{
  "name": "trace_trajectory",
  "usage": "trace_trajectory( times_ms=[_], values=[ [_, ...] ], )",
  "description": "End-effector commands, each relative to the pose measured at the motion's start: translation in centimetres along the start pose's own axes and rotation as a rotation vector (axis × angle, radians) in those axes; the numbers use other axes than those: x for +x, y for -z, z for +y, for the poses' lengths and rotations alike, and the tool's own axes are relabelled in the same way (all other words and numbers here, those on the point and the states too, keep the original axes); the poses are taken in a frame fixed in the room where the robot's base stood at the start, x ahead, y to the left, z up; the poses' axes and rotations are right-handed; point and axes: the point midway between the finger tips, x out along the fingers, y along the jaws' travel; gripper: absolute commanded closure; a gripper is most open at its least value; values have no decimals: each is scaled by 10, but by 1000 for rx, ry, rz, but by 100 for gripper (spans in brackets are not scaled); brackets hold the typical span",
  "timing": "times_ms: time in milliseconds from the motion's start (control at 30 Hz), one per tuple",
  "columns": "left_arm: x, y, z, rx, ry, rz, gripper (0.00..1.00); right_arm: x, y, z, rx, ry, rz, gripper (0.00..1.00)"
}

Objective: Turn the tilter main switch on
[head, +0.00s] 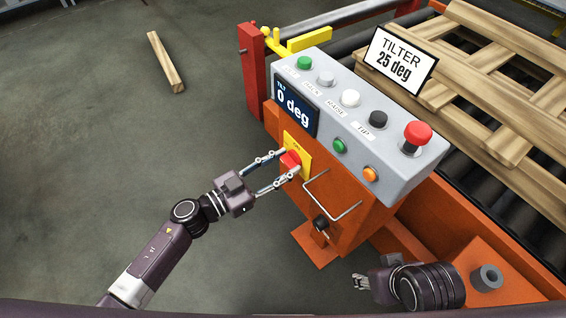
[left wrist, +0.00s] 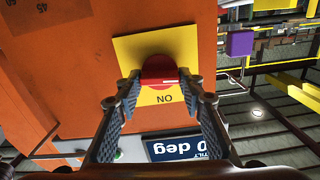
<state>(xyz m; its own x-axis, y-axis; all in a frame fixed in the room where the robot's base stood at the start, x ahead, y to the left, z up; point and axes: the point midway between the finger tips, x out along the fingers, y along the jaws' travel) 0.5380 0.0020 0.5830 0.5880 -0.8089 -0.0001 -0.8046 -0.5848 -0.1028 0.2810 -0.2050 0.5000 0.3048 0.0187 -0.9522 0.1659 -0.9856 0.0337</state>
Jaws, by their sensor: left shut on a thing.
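The main switch is a red knob (head: 290,160) on a yellow plate (head: 303,165), on the left side of the orange tilter console. In the left wrist view the red knob (left wrist: 158,68) sits on the yellow plate (left wrist: 127,48), with an upside-down "ON" label below it. My left gripper (head: 285,163) is shut on the red knob, one finger on each side; its fingers also flank it in the left wrist view (left wrist: 160,84). A small pale mark shows on the knob. My right gripper (head: 362,283) is low at the right, apart from the console; its finger opening is unclear.
The grey panel (head: 325,81) bears several buttons and a red emergency button (head: 417,133). The tilt display (head: 292,104) reads 0 deg. A wire guard (head: 332,195) juts out close to my left gripper. A wooden block (head: 166,62) lies on the otherwise open floor at left.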

Motion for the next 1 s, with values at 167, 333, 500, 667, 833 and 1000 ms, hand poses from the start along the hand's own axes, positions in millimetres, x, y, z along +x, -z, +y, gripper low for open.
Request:
trace_trajectory(
  times_ms=[167, 333, 500, 667, 833, 1000],
  values=[
    [0, 1, 0, 132, 0, -1, 88, -6, 2, 0, 0, 0, 0, 60],
    [0, 1, 0, 290, 0, -1, 88, -8, 3, 0, 0, 0, 0, 60],
    [0, 0, 1, 452, 0, -1, 88, -3, 4, 0, 0, 0, 5, 60],
    [0, -1, 2, 604, -1, -1, 88, 4, 0, 0, 0, 0, -10, 60],
    [0, -2, 2, 765, 0, -2, 88, 1, 1, 0, 0, 0, -7, 60],
    [0, -3, 2, 927, -1, -1, 88, -8, 5, 0, 0, 0, 9, 60]
  ],
)
